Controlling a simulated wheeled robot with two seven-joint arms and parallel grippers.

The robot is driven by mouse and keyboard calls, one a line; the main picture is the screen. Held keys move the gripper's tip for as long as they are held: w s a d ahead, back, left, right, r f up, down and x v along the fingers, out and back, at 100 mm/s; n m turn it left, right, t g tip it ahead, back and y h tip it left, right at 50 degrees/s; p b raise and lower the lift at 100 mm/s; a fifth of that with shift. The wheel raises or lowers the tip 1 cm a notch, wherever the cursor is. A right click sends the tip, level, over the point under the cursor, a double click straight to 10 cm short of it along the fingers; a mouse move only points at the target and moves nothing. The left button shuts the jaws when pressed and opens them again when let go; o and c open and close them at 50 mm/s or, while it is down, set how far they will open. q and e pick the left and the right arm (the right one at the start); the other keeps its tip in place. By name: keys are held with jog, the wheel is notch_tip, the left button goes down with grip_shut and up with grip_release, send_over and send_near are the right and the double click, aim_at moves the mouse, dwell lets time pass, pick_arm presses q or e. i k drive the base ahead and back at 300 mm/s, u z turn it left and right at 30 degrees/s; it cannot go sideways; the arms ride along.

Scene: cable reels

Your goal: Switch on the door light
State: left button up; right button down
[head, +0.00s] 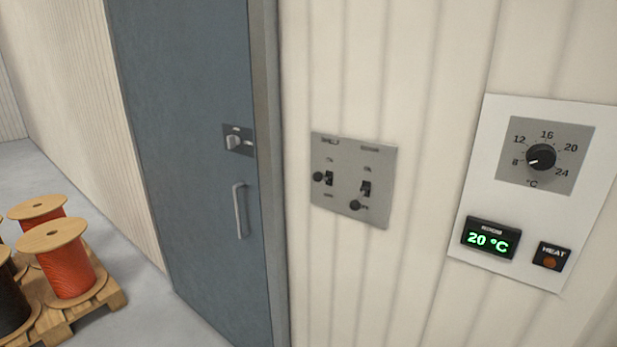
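A grey switch plate (343,206) is fixed to the ribbed cream wall, right of the door frame. It carries two toggle switches with dark round knobs. The left switch (324,178) and the right switch (362,197) each have a small label above, too blurred to read surely. The left knob sits a little higher than the right one. The blue-grey door (190,130) is left of the plate and appears shut. No lamp shows in the view. Neither of my grippers is in view.
The door has a latch (238,140) and a vertical handle (240,211). At right, a white panel (480,190) holds a temperature dial (541,157), a display (490,239) reading 20 °C and a HEAT indicator (551,257). Cable reels (68,272) stand on a wooden pallet (62,322) at lower left.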

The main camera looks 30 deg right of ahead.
aim_at(355, 206)
jog(key=z, duration=1.25)
jog(key=k, duration=0.65)
jog(key=u, duration=0.8)
jog(key=i, duration=0.95)
jog(key=u, duration=0.05)
